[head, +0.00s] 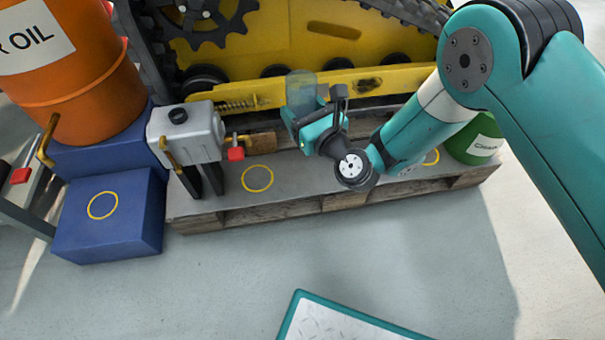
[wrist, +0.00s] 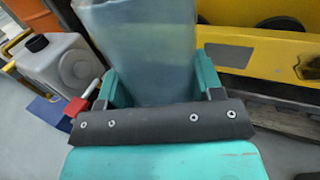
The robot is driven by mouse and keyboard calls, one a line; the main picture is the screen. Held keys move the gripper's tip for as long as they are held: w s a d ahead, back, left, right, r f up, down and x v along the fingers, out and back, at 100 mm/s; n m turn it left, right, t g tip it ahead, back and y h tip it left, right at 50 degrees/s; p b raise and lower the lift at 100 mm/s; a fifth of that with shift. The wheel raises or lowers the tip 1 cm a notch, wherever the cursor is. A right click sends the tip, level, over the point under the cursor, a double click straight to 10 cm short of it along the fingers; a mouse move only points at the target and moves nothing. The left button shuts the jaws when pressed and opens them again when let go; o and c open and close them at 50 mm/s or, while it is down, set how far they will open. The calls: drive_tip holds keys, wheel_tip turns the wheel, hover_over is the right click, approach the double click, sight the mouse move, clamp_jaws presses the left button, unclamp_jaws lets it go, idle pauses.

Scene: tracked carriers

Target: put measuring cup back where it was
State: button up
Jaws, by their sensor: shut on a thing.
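The measuring cup (head: 300,86) is a translucent blue-grey vessel, held above the pallet in front of the yellow track frame. My gripper (head: 303,110) is shut on it. In the wrist view the cup (wrist: 140,50) stands between the two teal fingers of my gripper (wrist: 158,82); its top is cut off by the frame. Yellow rings mark the grey pallet top (head: 257,179), the blue step (head: 103,205) and a spot right of my arm (head: 432,157), partly hidden by it. The first two rings are empty.
A grey canister (head: 187,133) with a black cap and a red tap (head: 236,154) stands left of the pallet ring. An orange oil drum (head: 75,85) is at the left, a green can (head: 474,140) at the right. The floor in front is open, with a teal-edged plate (head: 340,322).

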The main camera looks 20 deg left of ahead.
wheel_tip(320, 180, down, 19)
drive_tip(key=b, duration=1.2)
drive_tip(key=shift+f, duration=0.15)
drive_tip(key=o, duration=1.1)
